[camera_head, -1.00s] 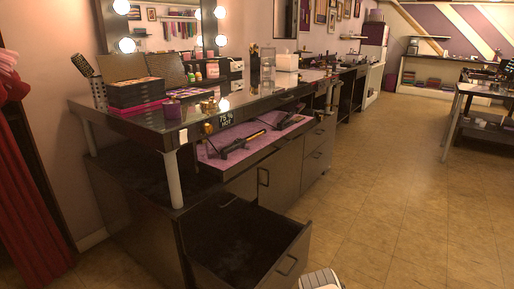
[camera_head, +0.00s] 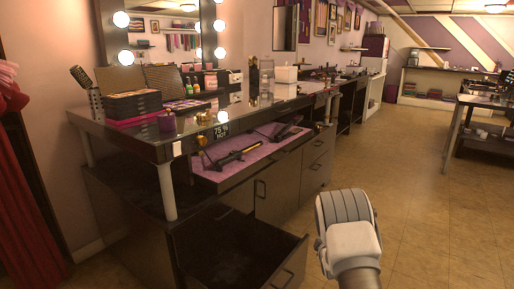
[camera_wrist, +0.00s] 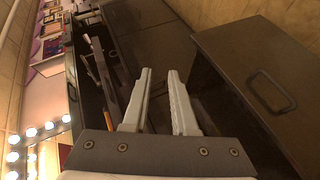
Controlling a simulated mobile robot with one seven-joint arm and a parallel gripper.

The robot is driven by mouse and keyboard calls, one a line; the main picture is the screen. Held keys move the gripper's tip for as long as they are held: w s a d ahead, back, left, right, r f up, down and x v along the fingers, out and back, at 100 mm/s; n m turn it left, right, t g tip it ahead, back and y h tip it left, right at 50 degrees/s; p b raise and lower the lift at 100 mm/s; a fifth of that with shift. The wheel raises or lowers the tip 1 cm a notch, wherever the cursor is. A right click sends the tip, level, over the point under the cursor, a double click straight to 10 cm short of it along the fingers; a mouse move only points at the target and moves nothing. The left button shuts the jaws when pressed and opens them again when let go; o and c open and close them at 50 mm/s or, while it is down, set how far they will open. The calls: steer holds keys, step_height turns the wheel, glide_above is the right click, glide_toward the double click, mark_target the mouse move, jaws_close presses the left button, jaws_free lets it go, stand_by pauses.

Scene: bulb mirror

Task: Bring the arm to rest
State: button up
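My arm's grey and white end link (camera_head: 347,225) rises from the bottom right in the head view, over the floor beside the open lower drawer. My gripper's fingers do not show clearly there. In the wrist view, my gripper (camera_wrist: 159,75) has two pale fingers apart with nothing between them. Dark cabinet fronts lie beyond the fingertips. A drawer front with a handle (camera_wrist: 272,92) is to their right, and I cannot tell the exact distance.
The open lower drawer (camera_head: 290,262) juts out left of my arm. Above it, an open purple-lined drawer (camera_head: 215,178) holds dark styling tools (camera_head: 238,156). Floor (camera_head: 425,215) at right is clear.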

steer(key=s+a+r+m+g, duration=0.1)
steer(key=s+r+m, duration=0.1)
steer(key=r, duration=0.6)
steer(key=s+r+m+g, duration=0.1)
steer(key=s+r+m, duration=0.2)
steer(key=r, duration=0.4)
steer(key=s+a+r+m+g, duration=0.2)
steer(key=s+a+r+m, duration=0.1)
steer(key=s+r, duration=0.75)
steer(key=s+a+r+m+g, duration=0.1)
steer(key=s+a+m, duration=0.1)
steer(key=s, duration=0.9)
steer(key=s+a+r+m+g+y, duration=0.1)
steer(key=s+a+r+g, duration=0.1)
steer(key=s, duration=0.8)
steer(key=s+a+r+m+g, duration=0.1)
steer(key=s+a+m, duration=0.1)
steer(key=s, duration=0.9)
step_height(320, 180, up, 29)
steer(key=p, duration=2.8)
steer(key=shift+s+d+f+p, duration=0.15)
steer(key=shift+d+f+p, duration=0.05)
steer(key=shift+p, duration=0.1)
